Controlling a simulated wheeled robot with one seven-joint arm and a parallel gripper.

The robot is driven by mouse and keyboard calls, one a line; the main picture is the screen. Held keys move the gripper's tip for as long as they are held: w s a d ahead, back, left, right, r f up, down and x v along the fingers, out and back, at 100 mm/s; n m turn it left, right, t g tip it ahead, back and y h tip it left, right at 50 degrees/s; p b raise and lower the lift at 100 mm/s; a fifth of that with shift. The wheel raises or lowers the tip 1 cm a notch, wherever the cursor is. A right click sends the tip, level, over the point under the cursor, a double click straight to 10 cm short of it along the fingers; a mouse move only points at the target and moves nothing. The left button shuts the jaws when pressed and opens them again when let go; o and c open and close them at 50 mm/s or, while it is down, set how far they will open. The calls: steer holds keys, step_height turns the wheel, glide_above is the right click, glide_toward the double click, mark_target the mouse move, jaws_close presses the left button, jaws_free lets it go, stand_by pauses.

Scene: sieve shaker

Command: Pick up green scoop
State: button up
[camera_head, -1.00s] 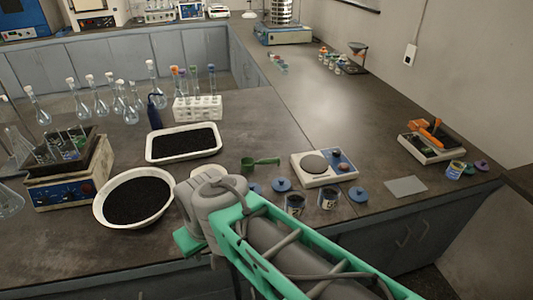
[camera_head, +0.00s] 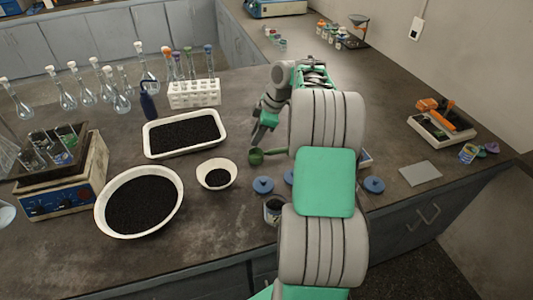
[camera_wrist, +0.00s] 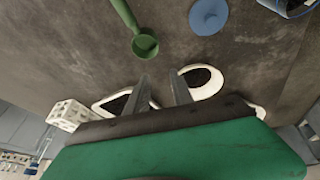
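The green scoop (camera_head: 256,157) lies on the dark bench, right of the small white bowl. Its cup shows in the head view, while most of its handle is hidden behind my arm. In the wrist view the scoop (camera_wrist: 145,46) lies beyond my fingertips, cup toward me and handle running up to the top edge. My gripper (camera_wrist: 160,80) is open and empty, with a clear gap between its two fingers. In the head view my gripper (camera_head: 261,132) hangs just above and behind the scoop's cup, apparently not touching it.
A small white bowl (camera_head: 230,170), a large white bowl (camera_head: 175,212) and a white tray (camera_head: 220,119) hold black grains. Blue lids (camera_head: 263,185) and a jar (camera_head: 273,204) stand near the front edge. A white tube rack (camera_head: 194,98) and several flasks stand behind.

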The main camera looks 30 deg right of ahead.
mark_target(268, 152)
steer(key=d+f+n, duration=0.3)
steer(key=d+f, duration=0.1)
steer(key=d, duration=0.4)
steer(key=shift+y, duration=0.3)
steer(key=x, duration=0.2)
steer(key=p+x, duration=0.1)
steer(key=x, duration=0.5)
steer(key=shift+s+f, duration=0.2)
steer(key=shift+s, duration=0.05)
steer(key=shift+d, duration=0.1)
jaws_close()
